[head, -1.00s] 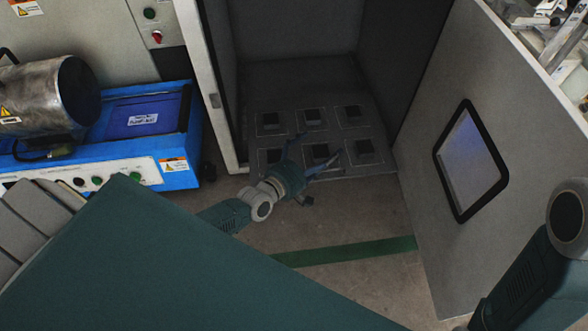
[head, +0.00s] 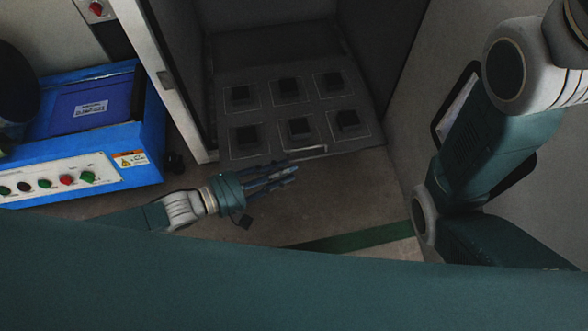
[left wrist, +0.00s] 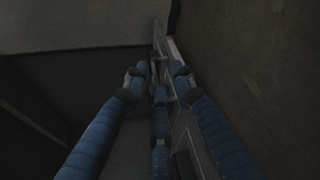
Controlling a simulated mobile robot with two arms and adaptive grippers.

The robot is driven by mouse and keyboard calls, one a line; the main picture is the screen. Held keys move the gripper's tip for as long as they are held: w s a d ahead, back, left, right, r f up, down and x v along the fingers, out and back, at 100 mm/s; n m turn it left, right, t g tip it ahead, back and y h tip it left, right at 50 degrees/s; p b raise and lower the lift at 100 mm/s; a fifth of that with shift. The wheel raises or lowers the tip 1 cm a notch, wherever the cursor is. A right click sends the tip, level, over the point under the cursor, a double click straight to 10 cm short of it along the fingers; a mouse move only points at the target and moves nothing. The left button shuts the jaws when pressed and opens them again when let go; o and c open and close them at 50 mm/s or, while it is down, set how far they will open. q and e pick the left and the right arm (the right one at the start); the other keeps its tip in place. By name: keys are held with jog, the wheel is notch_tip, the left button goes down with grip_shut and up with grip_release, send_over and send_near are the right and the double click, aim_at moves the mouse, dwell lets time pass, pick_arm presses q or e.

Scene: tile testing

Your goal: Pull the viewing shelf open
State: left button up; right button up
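The viewing shelf (head: 268,111) is a dark flat panel with several square raised blocks, low inside the open cabinet. A thin pale handle (head: 314,151) runs along its front edge. My left gripper (head: 294,170) is low in front of that edge, its fingers pointing right and close to the handle. In the left wrist view the blue fingers of the left gripper (left wrist: 160,76) lie on both sides of a thin grey bar (left wrist: 187,135), with space between the tips. I cannot tell whether they touch it. My right gripper is out of view.
The grey cabinet door (head: 408,150) stands open at the right, partly behind my right arm. A blue machine (head: 150,130) with coloured buttons stands at the left. The floor (head: 330,205) in front of the cabinet is bare, with a green stripe (head: 360,238).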

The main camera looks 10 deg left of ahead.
pick_arm(q)
jog(key=b+x, duration=0.1)
jog(key=x, duration=0.2)
jog(key=shift+w+d+f, duration=0.15)
jog(key=shift+w+d, duration=0.1)
jog(key=shift+d, duration=0.05)
grip_shut()
grip_release()
jog(key=shift+s+a, duration=0.1)
jog(key=v, duration=1.1)
jog(key=shift+s+a, duration=0.25)
jog(key=shift+a, duration=0.05)
